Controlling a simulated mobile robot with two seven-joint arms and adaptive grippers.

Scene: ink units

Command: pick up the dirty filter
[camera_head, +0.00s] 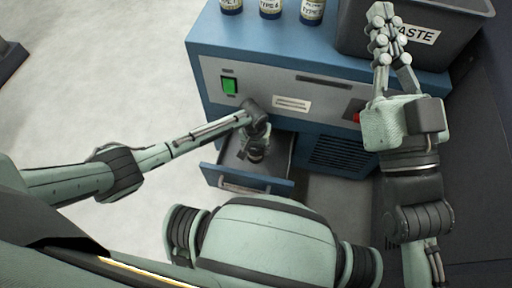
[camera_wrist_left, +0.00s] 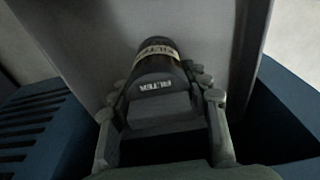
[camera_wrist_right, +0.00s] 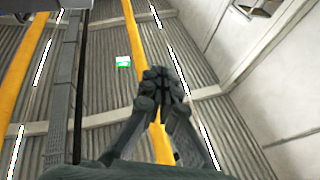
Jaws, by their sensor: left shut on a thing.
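The dirty filter (camera_wrist_left: 158,62) is a dark cylinder with a pale band and a "FILTER" label, seen in the left wrist view. It is inside the open drawer (camera_head: 272,186) at the front of the blue machine. My left gripper (camera_wrist_left: 160,92) is shut on the filter, with a finger on each side of it. In the head view my left gripper (camera_head: 255,151) reaches down into the drawer and mostly hides the filter. My right gripper (camera_head: 384,38) is raised in front of the waste bin; in the right wrist view its fingertips (camera_wrist_right: 162,88) meet, empty.
The blue machine (camera_head: 222,58) has a green switch (camera_head: 230,86) and a dark vent (camera_head: 338,155). Several labelled bottles (camera_head: 270,8) stand on top. The grey waste bin (camera_head: 455,52) sits at the machine's top right. Bare floor (camera_head: 110,70) lies to the left.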

